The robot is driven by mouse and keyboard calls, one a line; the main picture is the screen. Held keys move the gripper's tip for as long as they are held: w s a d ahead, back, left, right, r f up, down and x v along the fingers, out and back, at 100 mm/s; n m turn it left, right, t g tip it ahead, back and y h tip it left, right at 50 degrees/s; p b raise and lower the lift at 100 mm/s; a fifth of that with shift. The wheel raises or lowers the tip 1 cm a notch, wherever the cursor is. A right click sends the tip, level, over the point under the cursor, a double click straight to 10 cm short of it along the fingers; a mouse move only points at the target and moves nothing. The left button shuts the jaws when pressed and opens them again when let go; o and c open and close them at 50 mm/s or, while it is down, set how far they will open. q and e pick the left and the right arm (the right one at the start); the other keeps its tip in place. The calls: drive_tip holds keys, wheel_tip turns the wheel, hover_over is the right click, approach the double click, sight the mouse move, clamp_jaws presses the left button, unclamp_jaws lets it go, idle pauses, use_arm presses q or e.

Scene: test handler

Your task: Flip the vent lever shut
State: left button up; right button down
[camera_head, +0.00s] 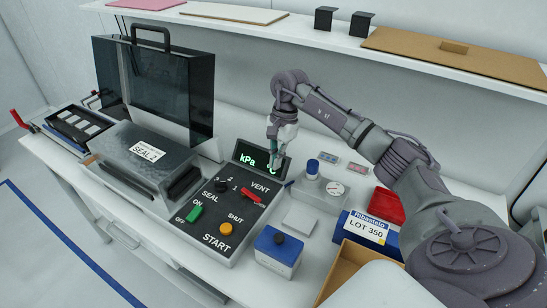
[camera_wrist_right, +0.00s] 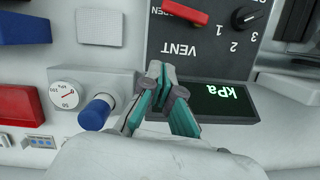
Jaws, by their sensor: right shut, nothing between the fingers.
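The vent lever (camera_head: 251,196) is a small red lever on the dark control panel (camera_head: 213,245), beside the VENT lettering. It lies slanted, and its exact setting is hard to read. In the right wrist view the red lever (camera_wrist_right: 186,12) is at the top edge, partly cut off, with OPEN lettering next to it. My right gripper (camera_head: 273,165) is shut and empty, in front of the kPa display (camera_head: 262,160), apart from the lever. In the right wrist view its fingertips (camera_wrist_right: 160,70) meet near the panel's edge, below the VENT lettering. My left gripper is out of view.
A green switch (camera_head: 194,213) and an orange button (camera_head: 226,229) share the panel. A gauge box with a blue cap (camera_head: 312,167) stands right of the display. A blue-and-white box (camera_head: 278,252) stands right of the panel. A shelf (camera_head: 330,38) runs above the back.

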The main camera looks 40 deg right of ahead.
sight(263, 198)
drive_tip(key=p+x, duration=0.2)
drive_tip(key=x, duration=0.3)
drive_tip(key=shift+a+f, duration=0.2)
drive_tip(key=shift+f, duration=0.1)
drive_tip(key=a, duration=0.1)
drive_tip(key=a+p, duration=0.2)
drive_tip(key=shift+s+f, duration=0.35)
drive_tip(key=shift+f, duration=0.05)
drive_tip(key=shift+s+a+f+p, duration=0.15)
drive_tip(key=shift+a+p, duration=0.15)
drive_tip(key=shift+a, duration=0.2)
drive_tip(key=shift+a+b, duration=0.1)
drive_tip(key=shift+b, duration=0.2)
drive_tip(key=shift+m, duration=0.4)
